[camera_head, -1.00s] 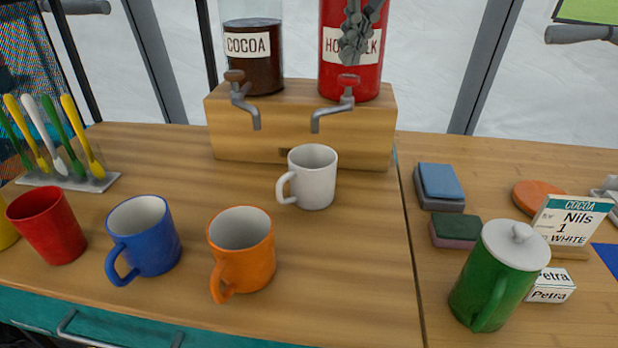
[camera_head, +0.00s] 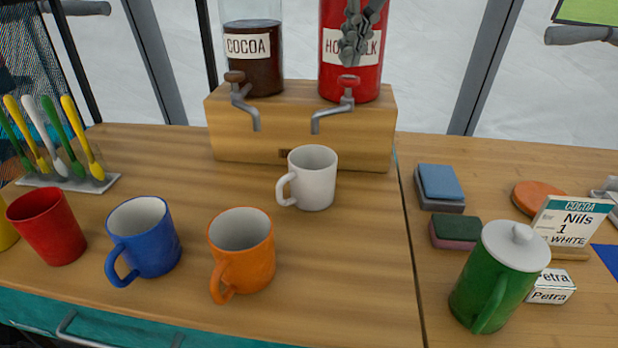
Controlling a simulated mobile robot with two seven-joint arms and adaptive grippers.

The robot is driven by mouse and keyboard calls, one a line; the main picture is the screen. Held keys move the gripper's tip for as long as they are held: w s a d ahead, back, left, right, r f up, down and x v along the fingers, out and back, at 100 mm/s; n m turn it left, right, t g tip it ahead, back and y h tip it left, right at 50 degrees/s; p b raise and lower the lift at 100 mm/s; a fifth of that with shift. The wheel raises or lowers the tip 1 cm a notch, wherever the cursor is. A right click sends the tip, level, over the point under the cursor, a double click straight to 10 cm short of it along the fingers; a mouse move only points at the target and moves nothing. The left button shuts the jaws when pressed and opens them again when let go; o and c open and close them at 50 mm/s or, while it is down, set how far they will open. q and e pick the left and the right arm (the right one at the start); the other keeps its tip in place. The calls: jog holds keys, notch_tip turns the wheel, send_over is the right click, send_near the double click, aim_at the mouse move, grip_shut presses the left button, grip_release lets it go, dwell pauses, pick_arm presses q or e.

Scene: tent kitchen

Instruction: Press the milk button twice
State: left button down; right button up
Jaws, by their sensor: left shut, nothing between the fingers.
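The red hot milk dispenser (camera_head: 331,75) stands on a wooden block (camera_head: 300,142) at the back. Its grey tap (camera_head: 330,113) has a red knob (camera_head: 349,80) on top. No other milk button can be made out. My left gripper (camera_head: 351,60) is shut and empty, pointing down in front of the dispenser's label, just above the red knob. It hides the middle of the label; I cannot tell whether it touches the knob. A white mug (camera_head: 314,180) stands upright below the tap, in front of the block. My right gripper is not in view.
The cocoa dispenser (camera_head: 252,70) with a brown-knobbed tap stands left of the milk. Red (camera_head: 50,228), blue (camera_head: 148,243) and orange (camera_head: 246,262) mugs line the front. A lidded green jug (camera_head: 492,285), sponges (camera_head: 440,182) and an order card (camera_head: 572,222) are at right.

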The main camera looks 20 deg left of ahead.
aim_at(348, 77)
pick_arm(q)
jog(key=shift+f, duration=0.15)
jog(key=shift+f+b, duration=0.8)
jog(key=shift+f, duration=0.65)
jog(key=shift+r+p, duration=1.4)
jog(key=shift+r, duration=0.1)
jog(key=shift+f, duration=0.1)
